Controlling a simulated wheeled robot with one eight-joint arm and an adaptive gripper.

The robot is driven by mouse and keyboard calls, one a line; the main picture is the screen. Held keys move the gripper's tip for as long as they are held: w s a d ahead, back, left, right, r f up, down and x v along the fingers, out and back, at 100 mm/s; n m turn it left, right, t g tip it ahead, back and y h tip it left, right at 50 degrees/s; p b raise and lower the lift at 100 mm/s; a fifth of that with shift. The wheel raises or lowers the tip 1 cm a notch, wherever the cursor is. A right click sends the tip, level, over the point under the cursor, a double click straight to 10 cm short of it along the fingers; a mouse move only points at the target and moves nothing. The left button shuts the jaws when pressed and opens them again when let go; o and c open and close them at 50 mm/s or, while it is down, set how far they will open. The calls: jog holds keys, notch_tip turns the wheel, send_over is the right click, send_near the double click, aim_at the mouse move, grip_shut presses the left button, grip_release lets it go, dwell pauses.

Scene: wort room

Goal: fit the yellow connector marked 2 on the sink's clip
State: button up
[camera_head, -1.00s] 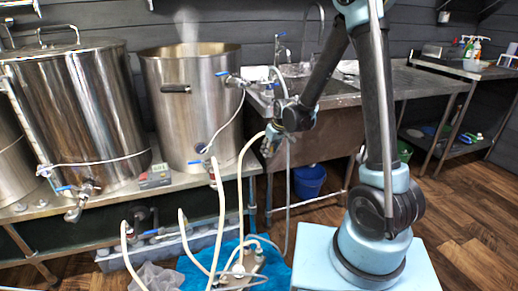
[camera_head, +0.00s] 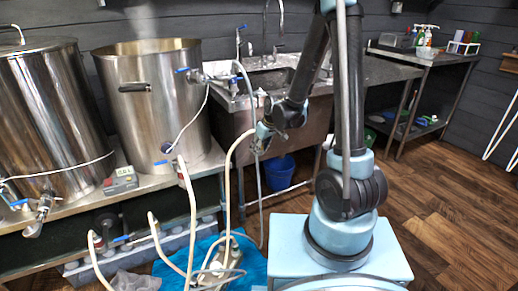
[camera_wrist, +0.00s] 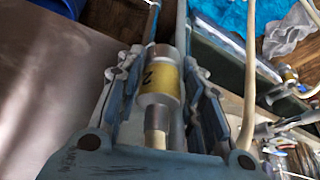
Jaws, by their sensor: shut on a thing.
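My gripper (camera_wrist: 163,100) is shut on the connector marked 2 (camera_wrist: 160,76), a metal cylinder with a yellow band bearing a black 2. It lies lengthwise between the two fingers in the wrist view. In the head view, my gripper (camera_head: 261,140) is in front of the steel sink (camera_head: 310,125), below its left part. A pale hose (camera_head: 227,190) hangs close to the gripper. The connector is too small to make out in the head view, and I cannot pick out the sink's clip in either view.
Two large steel kettles (camera_head: 155,100) stand on a bench at left, with valves and hoses. A pump (camera_head: 218,262) lies on a blue mat on the floor. A blue bucket (camera_head: 278,172) is under the sink. The wooden floor at right is clear.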

jog(key=shift+r, duration=2.25)
